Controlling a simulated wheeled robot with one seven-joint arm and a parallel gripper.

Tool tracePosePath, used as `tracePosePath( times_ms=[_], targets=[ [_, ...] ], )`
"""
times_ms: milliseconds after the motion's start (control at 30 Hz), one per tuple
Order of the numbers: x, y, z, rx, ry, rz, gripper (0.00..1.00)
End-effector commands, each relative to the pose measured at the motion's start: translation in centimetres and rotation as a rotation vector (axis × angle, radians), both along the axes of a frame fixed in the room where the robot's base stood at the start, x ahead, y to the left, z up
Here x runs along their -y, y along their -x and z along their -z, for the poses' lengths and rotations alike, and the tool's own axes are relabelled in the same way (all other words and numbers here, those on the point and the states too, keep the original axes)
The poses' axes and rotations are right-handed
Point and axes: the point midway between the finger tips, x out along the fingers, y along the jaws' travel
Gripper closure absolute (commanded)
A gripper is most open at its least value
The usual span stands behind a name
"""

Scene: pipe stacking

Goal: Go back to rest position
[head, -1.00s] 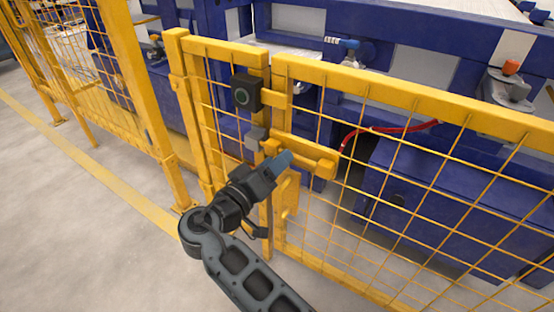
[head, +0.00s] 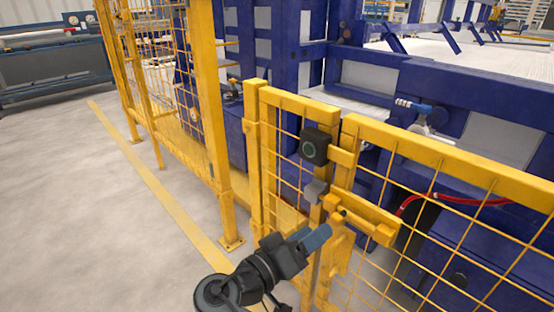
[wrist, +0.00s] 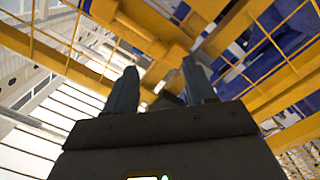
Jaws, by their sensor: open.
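My gripper (head: 314,240) is in front of the yellow gate's latch area in the head view, just below and left of the yellow latch bar (head: 365,222). In the wrist view my gripper (wrist: 160,88) shows two grey-blue fingers spread apart with nothing between them. Yellow bars of the gate show above and beyond the fingertips there. I cannot tell whether a finger touches the gate.
The yellow mesh gate (head: 440,160) carries a black box with a round button (head: 315,146). A yellow fence (head: 212,130) stands left of it. Blue machinery (head: 455,100) is behind. Grey floor (head: 80,210) at left is clear. A workbench (head: 55,65) stands far left.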

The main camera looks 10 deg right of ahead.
Motion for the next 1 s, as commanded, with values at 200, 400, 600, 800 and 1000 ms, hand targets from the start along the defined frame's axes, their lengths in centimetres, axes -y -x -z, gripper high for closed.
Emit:
tracePosePath(
  times_ms=[200, 400, 600, 800, 1000],
  targets=[
    [2.5, 1.9, 5.2, -0.122, -0.043, -0.087, 0.45],
    [5.8, 6.9, 13.2, -0.305, -0.161, -0.265, 0.45],
    [7.6, 13.6, 18.4, -0.413, -0.308, -0.439, 0.45],
    [8.2, 20.9, 20.2, -0.438, -0.464, -0.595, 0.45],
    [8.1, 28.0, 18.5, -0.380, -0.610, -0.721, 0.45]
  ],
)
